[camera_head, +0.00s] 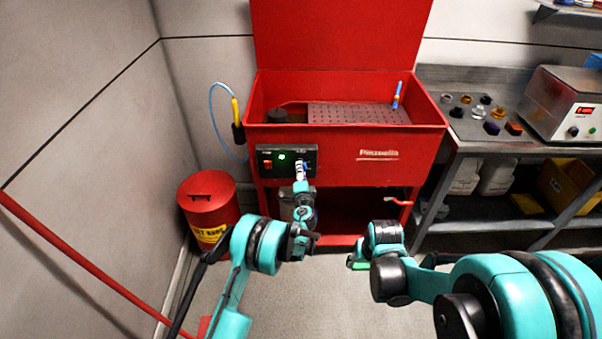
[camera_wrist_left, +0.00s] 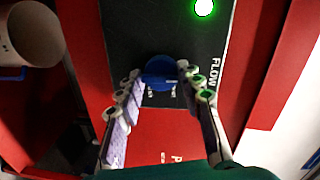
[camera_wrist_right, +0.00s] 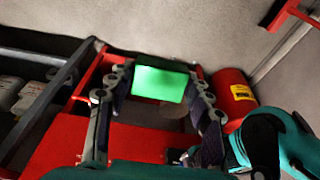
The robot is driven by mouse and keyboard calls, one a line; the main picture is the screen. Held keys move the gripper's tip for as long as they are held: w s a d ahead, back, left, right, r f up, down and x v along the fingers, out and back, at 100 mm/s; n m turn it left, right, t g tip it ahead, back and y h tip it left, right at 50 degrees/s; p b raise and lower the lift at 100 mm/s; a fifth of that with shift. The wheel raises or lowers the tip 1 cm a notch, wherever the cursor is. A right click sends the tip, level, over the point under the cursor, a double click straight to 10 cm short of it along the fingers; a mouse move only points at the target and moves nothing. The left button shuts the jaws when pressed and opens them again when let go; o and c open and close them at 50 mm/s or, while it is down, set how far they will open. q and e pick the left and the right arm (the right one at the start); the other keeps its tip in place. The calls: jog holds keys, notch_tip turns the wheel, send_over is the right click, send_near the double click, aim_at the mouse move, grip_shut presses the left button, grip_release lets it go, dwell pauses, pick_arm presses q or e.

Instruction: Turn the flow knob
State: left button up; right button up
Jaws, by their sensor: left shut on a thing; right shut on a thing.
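The flow knob (camera_wrist_left: 160,70) is a round blue knob on the black control panel (camera_head: 268,153) of the red parts washer. White "FLOW" lettering shows beside it in the left wrist view. My left gripper (camera_head: 301,168) reaches up to the panel and is shut on the knob; its fingertips (camera_wrist_left: 163,88) lie on either side of it. In the head view the gripper mostly hides the knob. My right gripper (camera_wrist_right: 152,95) is shut on a bright green block (camera_wrist_right: 160,84), held low before the washer. The green block also shows in the head view (camera_head: 360,266), partly hidden by my arm.
The red washer (camera_head: 345,145) has its lid up. A green light (camera_head: 282,157) glows on the panel. A red waste can (camera_head: 209,208) stands left. Floor in front is clear.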

dwell(0.3)
pick_arm(q)
jog(key=o, duration=1.1)
jog(key=s, duration=0.8)
jog(key=s+r, duration=0.1)
jog(key=s, duration=0.3)
jog(key=shift+d, duration=0.3)
